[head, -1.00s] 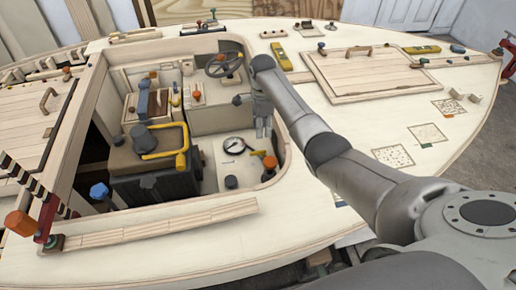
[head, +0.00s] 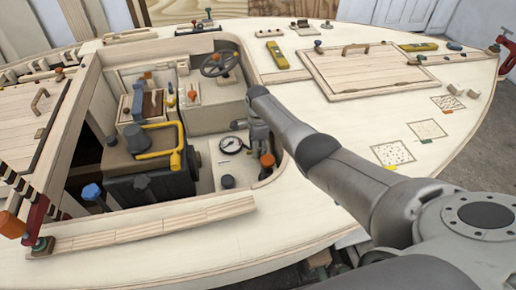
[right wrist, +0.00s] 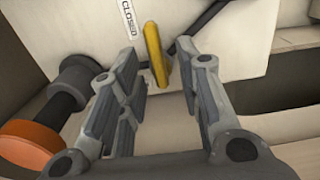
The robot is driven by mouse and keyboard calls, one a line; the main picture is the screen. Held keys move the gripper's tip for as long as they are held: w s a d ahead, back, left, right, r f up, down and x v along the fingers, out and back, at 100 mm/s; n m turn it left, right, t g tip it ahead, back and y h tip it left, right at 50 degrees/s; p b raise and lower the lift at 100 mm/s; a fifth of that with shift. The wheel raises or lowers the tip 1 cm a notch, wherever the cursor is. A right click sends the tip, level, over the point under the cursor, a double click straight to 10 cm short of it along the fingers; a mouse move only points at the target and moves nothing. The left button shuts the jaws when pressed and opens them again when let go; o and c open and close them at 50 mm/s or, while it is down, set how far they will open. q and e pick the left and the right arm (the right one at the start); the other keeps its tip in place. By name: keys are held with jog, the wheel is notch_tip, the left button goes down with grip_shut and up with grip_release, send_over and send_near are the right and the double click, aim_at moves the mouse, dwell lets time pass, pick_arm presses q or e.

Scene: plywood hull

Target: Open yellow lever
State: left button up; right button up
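The yellow lever (right wrist: 157,54) shows in the right wrist view as a narrow upright bar on a pale panel, next to a white label (right wrist: 128,18) reading "CLOSED". My right gripper (right wrist: 166,68) is open, with one finger to each side of the lever. The lever shows in the gap, near the fingertips; I cannot tell whether either finger touches it. In the head view my right gripper (head: 261,137) is down in the cockpit at its right wall, and I cannot make out the lever there. My left gripper is out of view.
An orange knob on a dark stem (right wrist: 35,147) sits close left of the fingers in the right wrist view. A dark rod (right wrist: 205,27) runs behind the lever. A round gauge (head: 231,145) is on the cockpit floor, and a steering wheel (head: 219,64) stands farther back.

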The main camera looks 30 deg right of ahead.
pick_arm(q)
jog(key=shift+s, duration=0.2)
pick_arm(e)
jog(key=shift+c, duration=0.5)
grip_shut()
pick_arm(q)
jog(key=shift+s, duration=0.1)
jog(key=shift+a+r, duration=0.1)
pick_arm(e)
jog(key=n+p, duration=0.1)
jog(key=n, duration=0.2)
jog(key=shift+s+r, duration=0.1)
jog(key=n+p, duration=0.1)
jog(key=n, duration=0.2)
jog(key=shift+s+n, duration=0.1)
jog(key=shift+n, duration=0.3)
jog(key=n, duration=0.5)
jog(key=shift+s+d+p, duration=0.1)
jog(key=shift+p, duration=0.2)
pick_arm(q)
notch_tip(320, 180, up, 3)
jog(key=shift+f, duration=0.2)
pick_arm(e)
jog(key=n, duration=0.6)
jog(key=shift+d, duration=0.2)
